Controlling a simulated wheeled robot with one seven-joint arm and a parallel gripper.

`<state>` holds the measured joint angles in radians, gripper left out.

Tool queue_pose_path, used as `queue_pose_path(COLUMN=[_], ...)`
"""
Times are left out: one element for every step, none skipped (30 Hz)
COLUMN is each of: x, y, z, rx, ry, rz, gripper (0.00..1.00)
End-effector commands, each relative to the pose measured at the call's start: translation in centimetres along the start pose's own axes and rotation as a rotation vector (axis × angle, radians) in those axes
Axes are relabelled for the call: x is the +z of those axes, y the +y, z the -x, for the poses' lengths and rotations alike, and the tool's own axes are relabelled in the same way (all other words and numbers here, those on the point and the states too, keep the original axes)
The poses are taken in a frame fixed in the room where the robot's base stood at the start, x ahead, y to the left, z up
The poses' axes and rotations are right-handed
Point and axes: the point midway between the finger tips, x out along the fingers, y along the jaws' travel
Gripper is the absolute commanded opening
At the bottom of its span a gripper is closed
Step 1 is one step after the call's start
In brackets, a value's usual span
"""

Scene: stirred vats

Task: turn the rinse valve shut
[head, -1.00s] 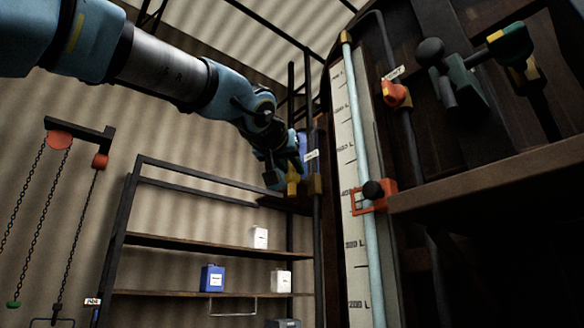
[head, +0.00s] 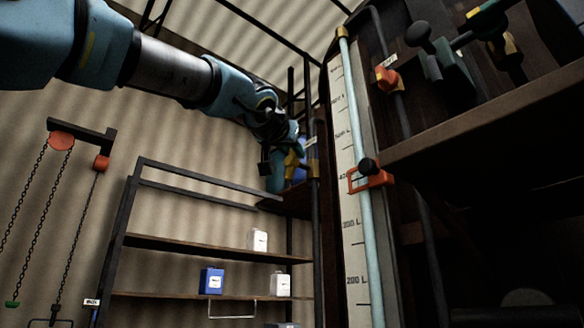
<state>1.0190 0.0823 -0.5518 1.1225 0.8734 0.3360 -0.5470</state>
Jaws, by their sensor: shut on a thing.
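The rinse valve appears to be the one with a blue handle (head: 300,173) on the dark vertical pipe left of the level gauge. A small white tag (head: 311,141) sits by it, too small to read. My gripper (head: 295,161) reaches in from the upper left and is shut on the blue handle. My gripper and wrist hide much of the handle and the valve body. Yellow parts show at the gripper.
A red valve (head: 385,80) is on another pipe to the right. The level gauge (head: 350,207) carries an orange slider (head: 370,180). A wooden ledge (head: 480,115) juts out at right. A shelf (head: 215,247) with jugs and a chain hoist (head: 61,141) are at left.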

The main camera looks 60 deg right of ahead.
Motion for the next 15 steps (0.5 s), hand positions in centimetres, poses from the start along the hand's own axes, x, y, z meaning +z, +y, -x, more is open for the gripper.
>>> queue_pose_path(x=[0.98,0.99,0.99,0.95,0.94,0.91,0.89,0.87,0.91,0.89,0.88,0.82,0.82,0.79,0.75], y=[0.39,0.45,0.57,0.60,0.64,0.72,0.76,0.83,0.88,0.91,0.95,1.07,1.09,1.10,1.16], z=[0.22,0.26,0.31,0.36,0.40,0.46,0.50,0.54,0.56,0.59,0.62,0.67,0.69,0.71,0.74], rx=[0.001,0.001,0.002,0.001,0.001,0.001,0.001,0.001,0.000,0.000,0.000,0.001,0.001,0.000,0.000], ry=[0.027,0.043,0.064,0.080,0.096,0.117,0.133,0.149,0.169,0.185,0.200,0.221,0.234,0.248,0.265], rz=[-0.033,-0.056,-0.088,-0.111,-0.136,-0.168,-0.191,-0.215,-0.248,-0.271,-0.294,-0.324,-0.346,-0.368,-0.393], gripper=[0.00,0.00,0.00,0.00,0.00,0.00,0.00,0.00,0.00,0.00,0.00,0.00,0.00,0.00,0.00])
